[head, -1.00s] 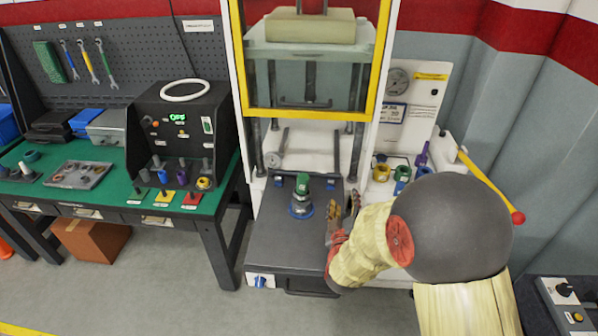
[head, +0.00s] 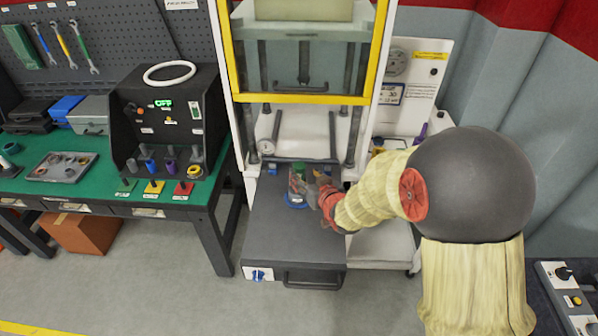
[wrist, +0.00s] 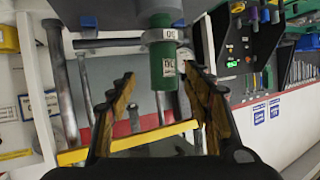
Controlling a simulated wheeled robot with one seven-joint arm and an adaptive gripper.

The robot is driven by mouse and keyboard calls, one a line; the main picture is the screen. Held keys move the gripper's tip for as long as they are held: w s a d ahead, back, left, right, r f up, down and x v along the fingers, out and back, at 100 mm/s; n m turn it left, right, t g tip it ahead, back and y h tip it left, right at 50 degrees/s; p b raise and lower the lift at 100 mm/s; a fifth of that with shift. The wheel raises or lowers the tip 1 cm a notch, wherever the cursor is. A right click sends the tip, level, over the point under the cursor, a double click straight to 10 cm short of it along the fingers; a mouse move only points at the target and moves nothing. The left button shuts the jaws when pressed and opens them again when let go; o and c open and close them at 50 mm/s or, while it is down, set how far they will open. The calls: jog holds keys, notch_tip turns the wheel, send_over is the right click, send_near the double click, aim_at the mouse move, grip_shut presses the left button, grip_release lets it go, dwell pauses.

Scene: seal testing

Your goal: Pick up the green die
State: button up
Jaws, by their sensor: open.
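In the wrist view the die (wrist: 163,72) has a white label and hangs from the top, below a grey collar. It lies between my open fingers (wrist: 160,90), with gaps visible on both sides. Whether a finger touches it cannot be told.
The press's yellow frame (head: 300,99) and posts rise behind the platform (head: 290,235). A green-topped bench (head: 100,182) with a black control box (head: 160,115) and coloured pieces stands on the left. A white side shelf lies right, partly hidden by my arm. The platform's front is clear.

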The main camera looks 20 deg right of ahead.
aim_at(301, 173)
jog(key=shift+a+b+x, duration=0.15)
jog(key=shift+x, duration=1.15)
jog(key=shift+a+b+x, duration=0.15)
jog(key=shift+x, duration=1.15)
jog(key=shift+r, duration=0.15)
jog(key=c, duration=0.3)
grip_shut()
